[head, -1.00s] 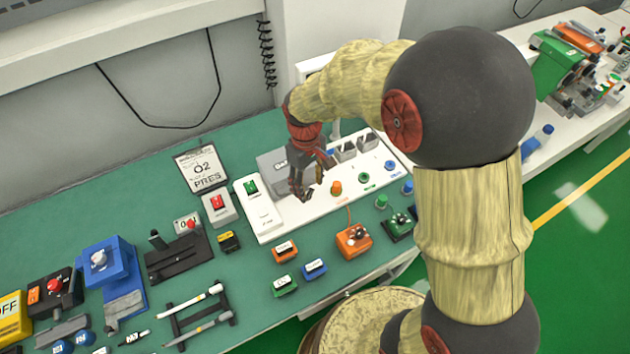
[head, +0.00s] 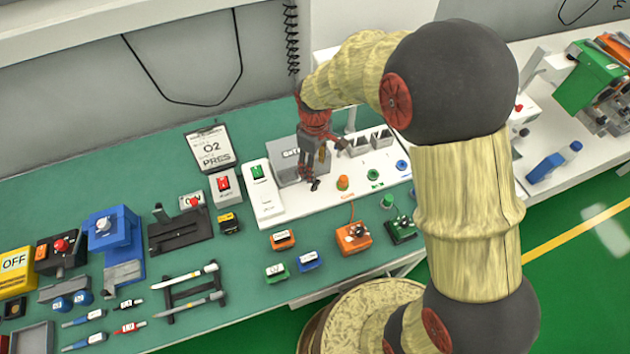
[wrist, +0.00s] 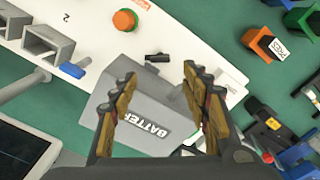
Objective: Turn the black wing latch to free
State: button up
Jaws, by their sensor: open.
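The black wing latch (wrist: 157,58) is a small dark bar at the edge of the grey box marked BATTERY (wrist: 150,120). In the wrist view it lies crosswise just beyond my fingertips. My gripper (wrist: 158,76) is open, with one finger on each side of the box's label and nothing between them. In the head view my gripper (head: 320,160) hangs over the front of the grey box (head: 288,170), hiding part of it. The latch (head: 315,185) shows as a dark spot just below the fingers. I cannot tell whether the fingers touch it.
A red-switch box (head: 226,188) stands to the left. An orange box (head: 354,237) is in front.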

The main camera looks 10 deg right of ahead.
aim_at(316, 185)
notch_tip(316, 185, down, 9)
jog(key=shift+r+b, duration=0.1)
jog(key=shift+b, duration=0.5)
jog(key=c, duration=1.1)
jog(key=shift+c, duration=0.3)
